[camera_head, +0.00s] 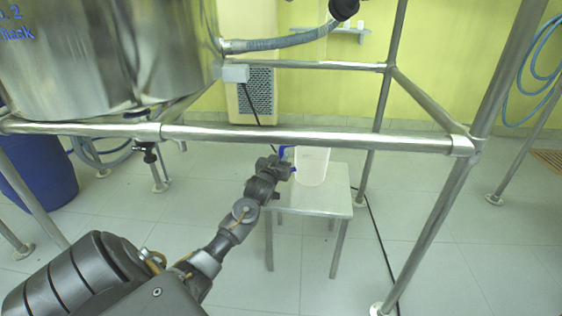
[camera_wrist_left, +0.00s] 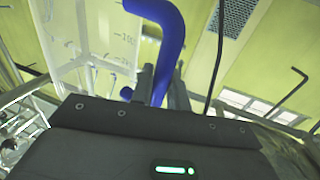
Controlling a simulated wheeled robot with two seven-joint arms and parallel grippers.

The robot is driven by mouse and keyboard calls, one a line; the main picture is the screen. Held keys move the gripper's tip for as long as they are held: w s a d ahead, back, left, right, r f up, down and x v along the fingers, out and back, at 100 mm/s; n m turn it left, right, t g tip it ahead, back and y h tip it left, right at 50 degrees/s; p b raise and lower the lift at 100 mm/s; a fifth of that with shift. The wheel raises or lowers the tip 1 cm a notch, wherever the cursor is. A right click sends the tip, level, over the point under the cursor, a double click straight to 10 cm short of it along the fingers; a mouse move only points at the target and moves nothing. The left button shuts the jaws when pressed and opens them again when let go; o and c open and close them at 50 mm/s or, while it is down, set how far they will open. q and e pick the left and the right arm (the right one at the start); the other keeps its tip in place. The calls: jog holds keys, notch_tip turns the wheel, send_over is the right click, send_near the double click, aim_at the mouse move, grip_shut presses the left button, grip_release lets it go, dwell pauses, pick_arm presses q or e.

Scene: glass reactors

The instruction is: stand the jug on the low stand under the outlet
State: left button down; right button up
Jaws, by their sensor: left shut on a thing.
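The jug (camera_head: 313,165) is whitish and translucent with a blue handle (camera_head: 282,152), and it looks upright in the head view. My left gripper (camera_head: 288,168) is at its left side, shut on the handle. In the left wrist view the blue handle (camera_wrist_left: 170,40) passes between the fingers (camera_wrist_left: 162,88), and the jug wall (camera_wrist_left: 85,35) shows measuring marks. The low stand (camera_head: 335,202) is a small pale table. The jug's base overlaps its top; I cannot tell whether they touch. My right gripper is not in view.
A steel frame rail (camera_head: 300,138) crosses in front of and above the stand, with frame legs (camera_head: 430,230) to the right. A large steel vessel (camera_head: 110,55) is at upper left. A grey hose (camera_head: 285,42) runs to a dark fitting (camera_head: 343,9). A blue drum (camera_head: 40,180) stands left.

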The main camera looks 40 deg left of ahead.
pick_arm(q)
jog(key=shift+r, duration=0.15)
jog(key=c, duration=1.8)
grip_release()
jog(key=o, duration=0.4)
jog(key=shift+o, duration=0.2)
